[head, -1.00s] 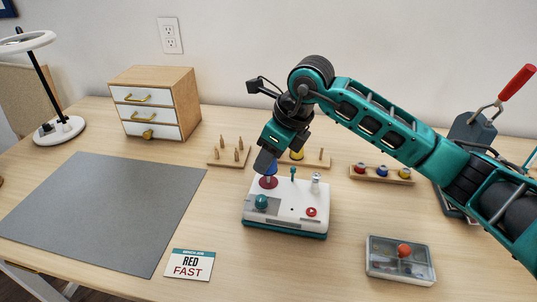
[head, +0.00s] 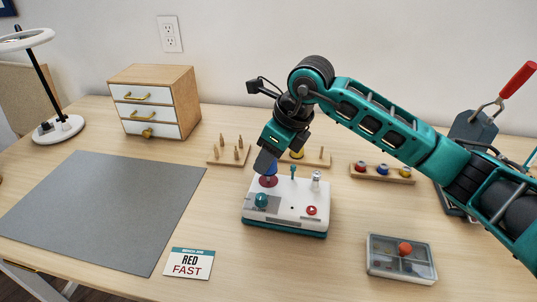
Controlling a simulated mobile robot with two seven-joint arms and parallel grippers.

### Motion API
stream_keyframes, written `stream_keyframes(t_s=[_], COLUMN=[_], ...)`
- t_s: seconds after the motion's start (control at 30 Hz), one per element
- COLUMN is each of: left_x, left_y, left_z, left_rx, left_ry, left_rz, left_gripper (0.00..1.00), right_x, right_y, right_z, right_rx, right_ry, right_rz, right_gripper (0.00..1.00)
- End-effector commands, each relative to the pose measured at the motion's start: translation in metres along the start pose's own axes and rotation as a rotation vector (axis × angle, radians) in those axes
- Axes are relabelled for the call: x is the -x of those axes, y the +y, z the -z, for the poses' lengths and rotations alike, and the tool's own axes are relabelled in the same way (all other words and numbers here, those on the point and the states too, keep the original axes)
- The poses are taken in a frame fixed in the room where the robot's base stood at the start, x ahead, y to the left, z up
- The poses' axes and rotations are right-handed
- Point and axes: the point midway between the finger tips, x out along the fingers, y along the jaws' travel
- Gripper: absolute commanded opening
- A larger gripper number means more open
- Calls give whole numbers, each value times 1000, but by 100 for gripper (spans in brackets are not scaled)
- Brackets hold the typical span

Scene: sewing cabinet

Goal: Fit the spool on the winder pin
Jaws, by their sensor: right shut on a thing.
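My right gripper (head: 268,163) points down over the back left of the white and teal winder (head: 286,205). It is shut on a blue spool (head: 270,169), which is mostly hidden by the fingers. The spool is right above a dark red disc (head: 267,181) on the winder; the gripper hides whether a pin is inside it and whether they touch. The winder also has a teal post, a silver post, a teal knob and a red button. My left gripper is out of view.
A rack (head: 381,173) with several coloured spools lies to the right. Wooden peg racks (head: 229,162) stand behind the winder. A card (head: 189,264) reads RED FAST. A clear-lidded box (head: 401,271) lies front right. A grey mat (head: 105,210) covers the left; a drawer cabinet (head: 178,98) stands behind.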

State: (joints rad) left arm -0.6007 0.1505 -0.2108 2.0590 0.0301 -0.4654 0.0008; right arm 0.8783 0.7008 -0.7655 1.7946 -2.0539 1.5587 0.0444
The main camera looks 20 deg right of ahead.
Motion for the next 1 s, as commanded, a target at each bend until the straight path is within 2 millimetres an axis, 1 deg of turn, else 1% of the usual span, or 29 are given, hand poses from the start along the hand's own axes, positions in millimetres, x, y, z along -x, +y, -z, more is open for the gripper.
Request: stream_keyframes(t_s=[0.4, 1.0], left_x=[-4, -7], left_y=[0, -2], left_z=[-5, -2], left_rx=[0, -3], left_ry=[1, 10], left_rz=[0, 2], left_gripper=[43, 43], right_x=[-6, -10], right_y=[0, 0], right_z=[3, 4], right_rx=[0, 0], right_ry=[0, 0], right_rz=[0, 0], right_gripper=[11, 11])
